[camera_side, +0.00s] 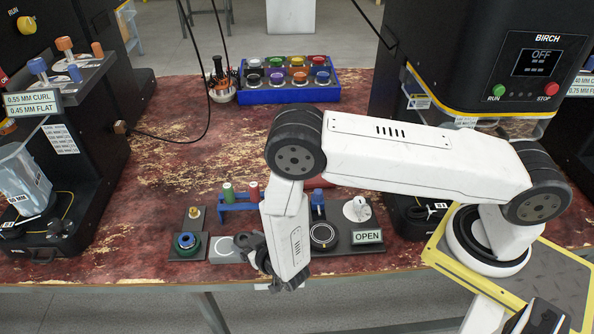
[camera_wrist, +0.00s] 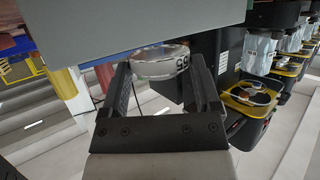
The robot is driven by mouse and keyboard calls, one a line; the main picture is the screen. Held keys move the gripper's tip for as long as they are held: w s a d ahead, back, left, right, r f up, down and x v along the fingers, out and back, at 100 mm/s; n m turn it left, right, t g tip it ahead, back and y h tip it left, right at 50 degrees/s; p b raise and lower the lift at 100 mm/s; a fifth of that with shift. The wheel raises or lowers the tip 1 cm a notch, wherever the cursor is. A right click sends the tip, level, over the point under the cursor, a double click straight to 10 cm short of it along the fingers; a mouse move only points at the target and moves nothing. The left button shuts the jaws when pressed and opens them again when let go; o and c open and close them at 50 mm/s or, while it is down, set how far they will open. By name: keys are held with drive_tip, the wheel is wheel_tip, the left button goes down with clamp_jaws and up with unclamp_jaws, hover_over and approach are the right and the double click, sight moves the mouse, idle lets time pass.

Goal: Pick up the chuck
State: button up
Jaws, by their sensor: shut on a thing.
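In the wrist view a round, shiny silver piece, apparently the chuck (camera_wrist: 158,63), sits between the fingers of my gripper (camera_wrist: 161,72). It carries dark digits on its side that look like 55. The fingers are shut on it from both sides.
A blue tray (camera_side: 262,96) of several colored-lid jars stands at the back. A green-and-blue ring (camera_side: 187,242) sits left of the grey block. A plate with an OPEN sign (camera_side: 367,237) lies right of my gripper.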

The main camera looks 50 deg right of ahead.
drive_tip(key=shift+r, duration=0.55)
drive_tip(key=s+d+r, duration=0.4)
drive_tip(key=s+r, duration=0.6)
drive_tip(key=s, duration=0.3)
drive_tip(key=shift+s+r, duration=0.2)
drive_tip(key=shift+r, duration=0.1)
drive_tip(key=shift+d, duration=0.2)
